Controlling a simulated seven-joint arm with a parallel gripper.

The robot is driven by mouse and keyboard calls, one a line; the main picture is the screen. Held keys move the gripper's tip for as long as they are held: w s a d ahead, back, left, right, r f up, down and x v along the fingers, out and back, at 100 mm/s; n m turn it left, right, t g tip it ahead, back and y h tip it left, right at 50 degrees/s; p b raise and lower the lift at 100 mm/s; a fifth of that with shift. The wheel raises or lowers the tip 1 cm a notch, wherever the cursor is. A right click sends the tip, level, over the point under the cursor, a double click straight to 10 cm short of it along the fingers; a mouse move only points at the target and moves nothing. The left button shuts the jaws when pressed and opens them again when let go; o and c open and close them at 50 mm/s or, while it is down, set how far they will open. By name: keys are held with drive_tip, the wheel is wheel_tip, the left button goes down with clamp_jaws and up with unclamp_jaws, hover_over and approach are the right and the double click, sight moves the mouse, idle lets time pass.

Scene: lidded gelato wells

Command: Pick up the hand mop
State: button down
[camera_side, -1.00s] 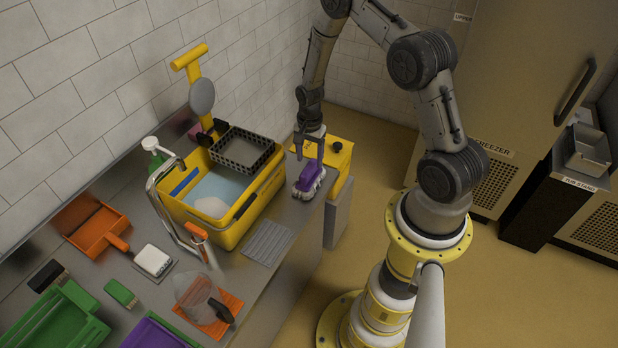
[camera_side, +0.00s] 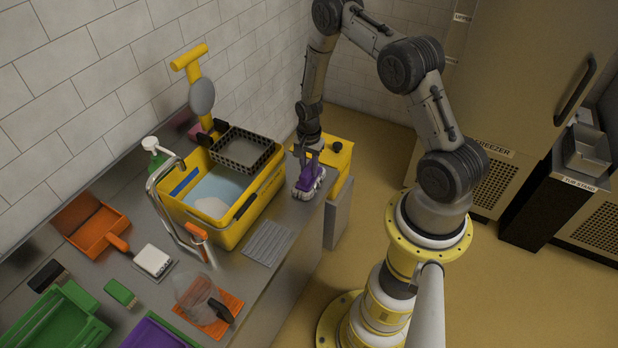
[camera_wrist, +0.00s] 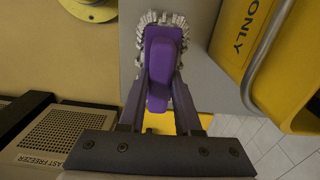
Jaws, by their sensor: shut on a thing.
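The hand mop (camera_side: 309,183) has a purple body and a pale fringed pad. In the side view it is at the right end of the steel counter, right of the yellow basin. My gripper (camera_side: 306,164) points down from above and is shut on the mop's purple body. In the wrist view the mop (camera_wrist: 162,50) lies upright in the picture, its grey-white fringe around the far end. The gripper (camera_wrist: 157,95) has a finger on each side of the purple part. Whether the pad touches the counter I cannot tell.
The yellow basin (camera_side: 238,226) with water and a black basket (camera_side: 243,150) stands just left of the mop. A yellow box (camera_side: 338,152) is behind it at right. A grey ribbed mat (camera_side: 268,243) lies in front. The counter's edge is close on the right.

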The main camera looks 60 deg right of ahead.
sight(309, 166)
idle(0.4)
drive_tip(key=shift+r, duration=0.5)
wheel_tip(309, 166, up, 3)
drive_tip(key=shift+f, duration=0.2)
drive_tip(key=s+a+r, duration=0.6)
drive_tip(key=s+r, duration=0.3)
drive_tip(key=s, duration=0.3)
drive_tip(key=shift+s+r, duration=0.2)
drive_tip(key=shift+s, duration=0.05)
drive_tip(key=shift+a, duration=0.1)
drive_tip(key=c, duration=1.2)
unclamp_jaws()
drive_tip(key=shift+r, duration=0.1)
clamp_jaws()
